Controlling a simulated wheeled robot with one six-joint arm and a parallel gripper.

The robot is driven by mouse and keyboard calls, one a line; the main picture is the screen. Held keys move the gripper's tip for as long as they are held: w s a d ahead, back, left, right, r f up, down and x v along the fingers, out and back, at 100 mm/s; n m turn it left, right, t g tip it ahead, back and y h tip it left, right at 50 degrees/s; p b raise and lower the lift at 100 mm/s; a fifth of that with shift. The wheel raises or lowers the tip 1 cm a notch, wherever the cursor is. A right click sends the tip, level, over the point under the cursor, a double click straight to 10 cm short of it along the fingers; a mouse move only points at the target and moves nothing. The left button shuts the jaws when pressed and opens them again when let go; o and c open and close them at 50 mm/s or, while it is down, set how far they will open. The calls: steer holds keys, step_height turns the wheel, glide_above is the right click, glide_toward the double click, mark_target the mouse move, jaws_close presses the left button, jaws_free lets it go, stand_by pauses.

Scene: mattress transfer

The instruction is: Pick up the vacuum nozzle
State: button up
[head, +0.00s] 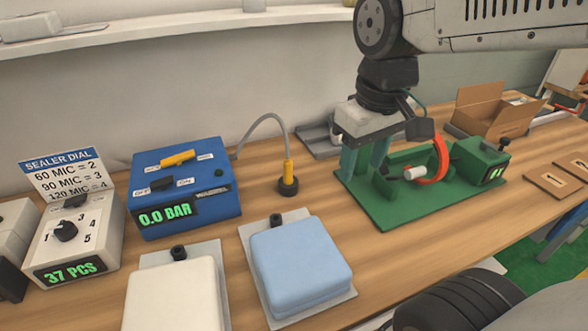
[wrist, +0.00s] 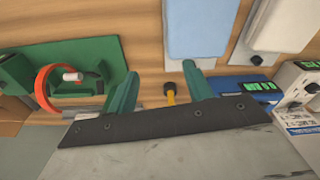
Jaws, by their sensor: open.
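The vacuum nozzle (head: 288,176) is a yellow tube with a black foot. It stands upright on the wooden table, with a grey hose (head: 262,121) arching from its top to the blue vacuum box (head: 200,170). My gripper (head: 364,170) has teal fingers and hangs to the right of the nozzle, over the left end of the green board, apart from the nozzle.
A green fixture board (head: 400,222) with an orange ring (head: 441,160) lies to the right. A blue pad (head: 300,262) and a white pad (head: 172,298) lie at the front. A sealer box (head: 72,245) stands left, an open carton (head: 490,110) back right. Bare table surrounds the nozzle.

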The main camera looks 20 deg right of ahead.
steer(key=w+f+n, duration=0.3)
steer(key=w+n, duration=0.1)
steer(key=w, duration=1.1)
steer(key=n+g, duration=0.1)
steer(key=n, duration=0.2)
glide_above(288, 158)
steer(key=f, duration=0.8)
steer(key=shift+w+d+f, duration=0.15)
steer(key=shift+w+f, duration=0.05)
steer(key=shift+f, duration=0.2)
steer(key=shift+w+f, duration=0.1)
steer(key=shift+f, duration=0.25)
steer(key=f, duration=0.7)
steer(key=shift+s+f, duration=0.2)
steer(key=shift+s, duration=0.05)
steer(key=c, duration=1.1)
